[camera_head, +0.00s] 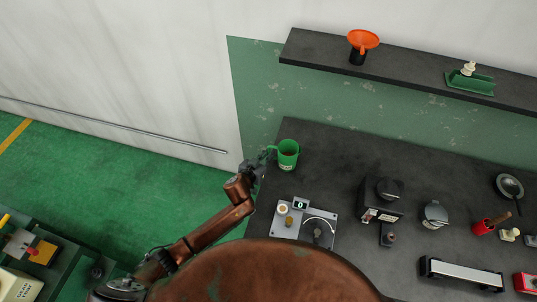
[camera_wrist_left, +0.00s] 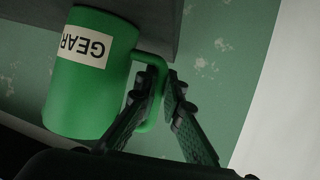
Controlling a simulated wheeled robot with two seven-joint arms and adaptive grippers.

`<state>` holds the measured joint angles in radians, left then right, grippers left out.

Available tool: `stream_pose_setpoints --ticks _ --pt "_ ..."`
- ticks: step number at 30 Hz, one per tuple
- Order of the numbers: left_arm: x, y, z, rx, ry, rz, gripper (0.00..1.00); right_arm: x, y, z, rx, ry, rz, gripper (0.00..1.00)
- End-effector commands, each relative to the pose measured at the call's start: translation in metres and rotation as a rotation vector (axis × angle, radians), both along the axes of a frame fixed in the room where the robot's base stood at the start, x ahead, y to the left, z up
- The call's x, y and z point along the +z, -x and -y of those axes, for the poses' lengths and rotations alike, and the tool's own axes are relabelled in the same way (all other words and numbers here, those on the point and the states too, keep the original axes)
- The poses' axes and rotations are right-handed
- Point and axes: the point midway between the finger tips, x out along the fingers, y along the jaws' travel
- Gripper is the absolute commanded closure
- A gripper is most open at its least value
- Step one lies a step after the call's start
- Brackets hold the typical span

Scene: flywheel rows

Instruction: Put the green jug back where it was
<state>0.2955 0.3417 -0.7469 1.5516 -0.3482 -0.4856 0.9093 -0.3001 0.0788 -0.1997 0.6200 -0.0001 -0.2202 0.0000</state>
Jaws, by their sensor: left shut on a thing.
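The green jug (camera_head: 288,155) is at the far left corner of the dark worktop (camera_head: 330,150) in the head view. Its handle points left, toward my left gripper (camera_head: 265,158). In the left wrist view the jug (camera_wrist_left: 88,95) shows a pale label reading "GEAR", upside down in the picture. The left gripper (camera_wrist_left: 162,85) is shut on the jug's handle (camera_wrist_left: 150,62). I cannot tell for sure whether the jug's base touches the worktop. My right gripper is in neither view.
A scale-like device (camera_head: 304,221) with a small display stands nearer on the worktop. A black machine (camera_head: 381,199) and a red cup (camera_head: 484,227) are farther right. A shelf (camera_head: 410,66) above holds an orange funnel (camera_head: 363,41) and a green tray (camera_head: 470,83).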

Motion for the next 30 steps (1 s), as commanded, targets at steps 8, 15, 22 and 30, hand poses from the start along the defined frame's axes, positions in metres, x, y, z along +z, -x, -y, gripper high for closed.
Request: stream_pose_setpoints --ticks 8,15,22,30 --pt "-0.001 0.0 0.001 0.0 0.002 0.001 1.0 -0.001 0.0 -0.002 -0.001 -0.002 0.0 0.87" --pt "-0.002 0.0 0.0 0.0 0.0 0.0 0.79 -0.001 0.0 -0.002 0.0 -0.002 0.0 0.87" --pt "-0.002 0.0 0.0 0.0 0.0 0.0 0.75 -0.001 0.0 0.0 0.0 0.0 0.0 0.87" --pt "0.005 0.011 -0.005 0.001 0.0 -0.001 0.75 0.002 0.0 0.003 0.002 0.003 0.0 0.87"
